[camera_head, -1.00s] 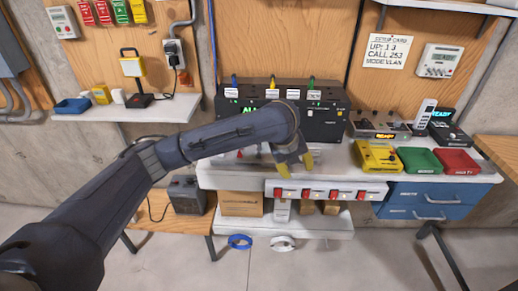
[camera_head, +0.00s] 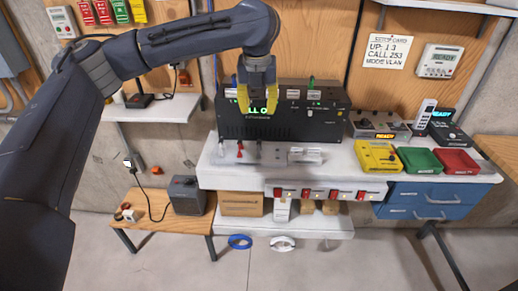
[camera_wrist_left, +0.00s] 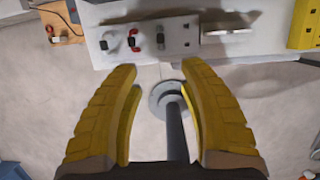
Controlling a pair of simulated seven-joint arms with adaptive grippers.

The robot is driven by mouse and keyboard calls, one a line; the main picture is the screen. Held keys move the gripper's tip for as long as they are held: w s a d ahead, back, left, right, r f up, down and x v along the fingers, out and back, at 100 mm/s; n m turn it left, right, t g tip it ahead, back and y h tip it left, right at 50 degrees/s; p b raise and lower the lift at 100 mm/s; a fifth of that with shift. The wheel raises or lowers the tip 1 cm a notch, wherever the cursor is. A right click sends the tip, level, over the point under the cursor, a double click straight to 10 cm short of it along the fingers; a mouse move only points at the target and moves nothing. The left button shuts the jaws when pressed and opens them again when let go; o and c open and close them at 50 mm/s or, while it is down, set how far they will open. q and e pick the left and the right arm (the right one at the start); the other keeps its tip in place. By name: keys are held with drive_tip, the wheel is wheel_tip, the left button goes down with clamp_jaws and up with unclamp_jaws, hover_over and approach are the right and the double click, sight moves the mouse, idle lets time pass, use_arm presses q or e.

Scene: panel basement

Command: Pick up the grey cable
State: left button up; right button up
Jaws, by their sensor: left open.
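No long loose grey cable stands out. A small dark grey upright piece (camera_head: 258,149), perhaps the grey cable's end, is on the white bench (camera_head: 350,160), right of a red piece (camera_head: 240,150) and a pale one. In the left wrist view the grey piece (camera_wrist_left: 160,40) shows above the fingertips, apart from them. A pale coil (camera_head: 283,243) is by the floor under the lower shelf. My left gripper (camera_head: 258,98) is open and empty, fingers pointing down before the black box. Its yellow fingers (camera_wrist_left: 160,100) also show in the left wrist view.
The black box (camera_head: 285,115) stands behind the bench pieces. Yellow (camera_head: 377,157), green (camera_head: 419,161) and red (camera_head: 456,161) trays sit at the right. A blue coil (camera_head: 240,241) is near the pale one. A low wooden table (camera_head: 165,218) stands at left.

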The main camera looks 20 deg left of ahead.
sight(259, 141)
use_arm(q)
drive_tip(key=x, duration=1.6)
drive_tip(key=shift+d+f, duration=0.1)
drive_tip(key=shift+f, duration=0.3)
drive_tip(key=shift+c, duration=0.3)
clamp_jaws()
